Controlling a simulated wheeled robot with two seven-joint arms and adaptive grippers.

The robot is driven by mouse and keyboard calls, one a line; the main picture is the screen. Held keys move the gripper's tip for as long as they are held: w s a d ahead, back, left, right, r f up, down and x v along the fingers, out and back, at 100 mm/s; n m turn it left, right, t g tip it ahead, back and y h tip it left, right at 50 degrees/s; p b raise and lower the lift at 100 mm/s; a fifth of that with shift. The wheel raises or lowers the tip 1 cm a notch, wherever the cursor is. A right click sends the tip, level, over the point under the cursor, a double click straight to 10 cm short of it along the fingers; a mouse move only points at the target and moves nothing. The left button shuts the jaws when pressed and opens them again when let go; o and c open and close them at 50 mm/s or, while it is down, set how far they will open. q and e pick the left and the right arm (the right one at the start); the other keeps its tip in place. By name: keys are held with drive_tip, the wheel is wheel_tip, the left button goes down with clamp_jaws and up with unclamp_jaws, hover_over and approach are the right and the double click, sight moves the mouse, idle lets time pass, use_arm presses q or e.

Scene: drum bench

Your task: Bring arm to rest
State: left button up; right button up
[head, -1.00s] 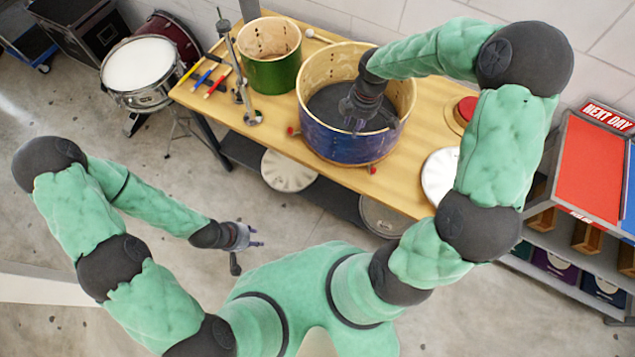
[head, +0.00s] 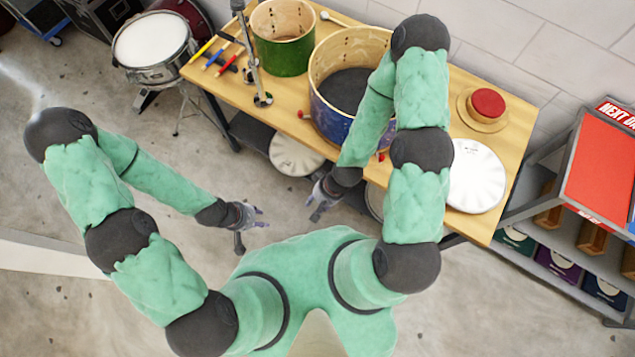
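My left gripper (head: 260,217) hangs over the bare floor in front of the bench, near my body, with its fingers apart and nothing between them. My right gripper (head: 313,212) is now in front of the bench's near edge, over the floor, also with fingers apart and empty. My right arm is folded and its links pass over the bench. The wooden bench (head: 505,190) carries a large blue-purple drum shell (head: 327,122), partly hidden behind my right forearm, and a green drum shell (head: 281,52).
A white drumhead (head: 477,176) and a red round pad (head: 488,103) lie on the bench's right part. A metal stand (head: 254,70) stands near the green shell. A shelf (head: 610,160) is at the right, a snare drum (head: 150,42) at the upper left. Floor around my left gripper is clear.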

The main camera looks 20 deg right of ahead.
wheel_tip(320, 180, down, 17)
drive_tip(key=b, duration=1.7)
